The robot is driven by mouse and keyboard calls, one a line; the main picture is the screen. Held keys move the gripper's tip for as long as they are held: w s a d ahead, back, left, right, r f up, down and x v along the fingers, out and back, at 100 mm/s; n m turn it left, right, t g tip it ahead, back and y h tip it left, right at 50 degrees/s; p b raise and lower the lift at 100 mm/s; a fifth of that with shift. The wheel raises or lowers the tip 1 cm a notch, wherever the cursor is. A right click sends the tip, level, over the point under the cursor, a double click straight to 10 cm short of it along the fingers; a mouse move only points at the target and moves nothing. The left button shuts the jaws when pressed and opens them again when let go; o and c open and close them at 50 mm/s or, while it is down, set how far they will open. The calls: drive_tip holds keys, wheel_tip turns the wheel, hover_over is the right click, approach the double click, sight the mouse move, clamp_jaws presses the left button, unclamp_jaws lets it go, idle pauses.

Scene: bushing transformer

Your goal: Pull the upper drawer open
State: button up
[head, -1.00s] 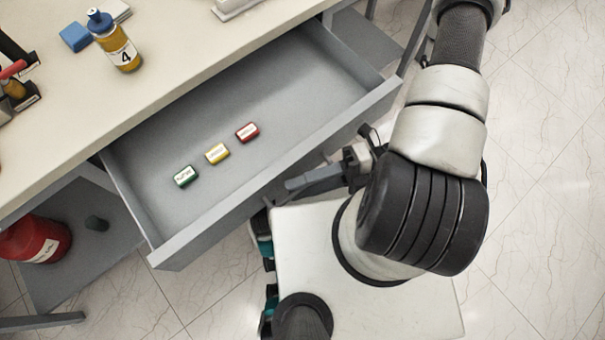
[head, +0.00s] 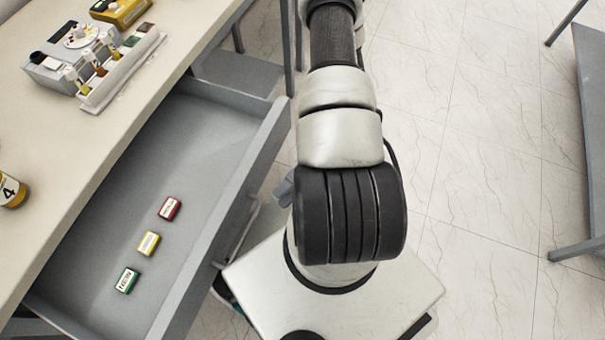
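The upper drawer (head: 165,140) of the workbench is pulled out in the head view, its grey tray showing. Its front panel (head: 222,213) faces my base, with what looks like a pale bar handle (head: 237,240) on its outer side. Inside lie three small labelled boxes: red (head: 170,209), yellow (head: 148,243) and green (head: 127,280). My gripper (head: 284,191) shows only as a small grey piece beside my arm, to the right of the drawer front and apart from it in the picture. The rest is hidden behind my arm, so its opening cannot be seen.
Another table (head: 592,120) stands at the far right. The marble floor between is clear.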

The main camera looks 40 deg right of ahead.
drive_tip(key=d, duration=0.4)
drive_tip(key=shift+w+d+r, duration=0.15)
drive_tip(key=shift+w+d, duration=0.05)
drive_tip(key=shift+w, duration=0.15)
drive_tip(key=w+a+r+m+t+h+p, duration=0.2)
drive_tip(key=r+m+h+p, duration=0.2)
drive_tip(key=r+m, duration=0.8)
drive_tip(key=w+a+r+m+t+h+p, duration=0.2)
drive_tip(key=r+m+h, duration=0.5)
drive_tip(key=r+m, duration=0.5)
drive_tip(key=w+a+r+m+t+h+p, duration=0.2)
drive_tip(key=w+r+m+t+h+p, duration=0.2)
drive_tip(key=r+m, duration=0.7)
wheel_tip(320, 180, up, 9)
drive_tip(key=h+p, duration=0.2)
drive_tip(key=shift+w+a+f+m+p, duration=0.2)
drive_tip(key=shift+a+m+p, duration=0.1)
drive_tip(key=shift+m+p, duration=0.1)
